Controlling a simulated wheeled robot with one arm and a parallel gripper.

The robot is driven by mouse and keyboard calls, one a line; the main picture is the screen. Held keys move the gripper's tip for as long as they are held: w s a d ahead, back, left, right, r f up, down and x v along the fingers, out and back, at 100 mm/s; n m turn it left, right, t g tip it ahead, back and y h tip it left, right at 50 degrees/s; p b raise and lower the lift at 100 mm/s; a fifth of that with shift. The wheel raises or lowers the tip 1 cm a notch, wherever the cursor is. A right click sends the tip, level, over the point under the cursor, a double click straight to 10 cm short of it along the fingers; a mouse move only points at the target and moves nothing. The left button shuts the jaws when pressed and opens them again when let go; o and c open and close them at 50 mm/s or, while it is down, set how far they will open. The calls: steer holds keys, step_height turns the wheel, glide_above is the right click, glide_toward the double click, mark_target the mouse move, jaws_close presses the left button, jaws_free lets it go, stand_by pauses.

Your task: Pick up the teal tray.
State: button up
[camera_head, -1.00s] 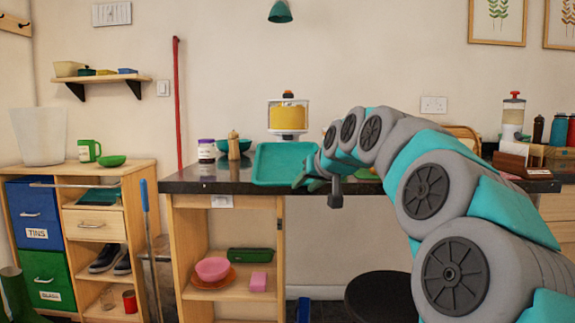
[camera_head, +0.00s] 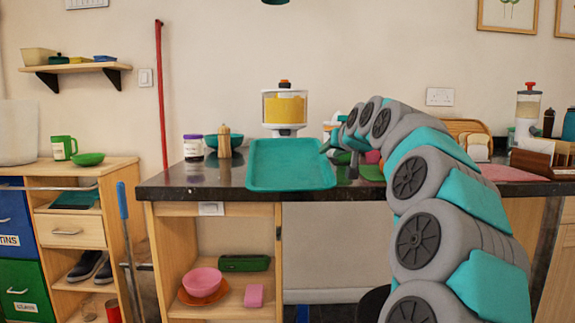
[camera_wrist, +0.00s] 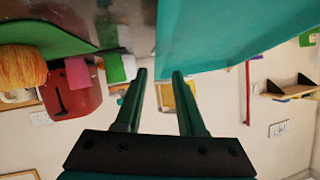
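The teal tray (camera_head: 291,163) lies flat near the front edge of the dark counter (camera_head: 420,188), left of my arm. In the wrist view it fills the top right (camera_wrist: 235,30). My gripper (camera_head: 326,147) is by the tray's right side, partly hidden by my own arm in the head view. In the wrist view its two fingers (camera_wrist: 160,74) stand apart with nothing between them. The right fingertip shows close to the tray's edge, but I cannot tell whether they touch.
The wrist view shows an apple (camera_wrist: 20,70) and a green mat (camera_wrist: 45,35). A pink bowl (camera_head: 202,282) sits on the shelf below.

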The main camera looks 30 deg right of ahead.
steer(key=x, duration=0.5)
steer(key=shift+a+p, duration=0.3)
steer(key=shift+p, duration=0.05)
jaws_close()
stand_by(1.1)
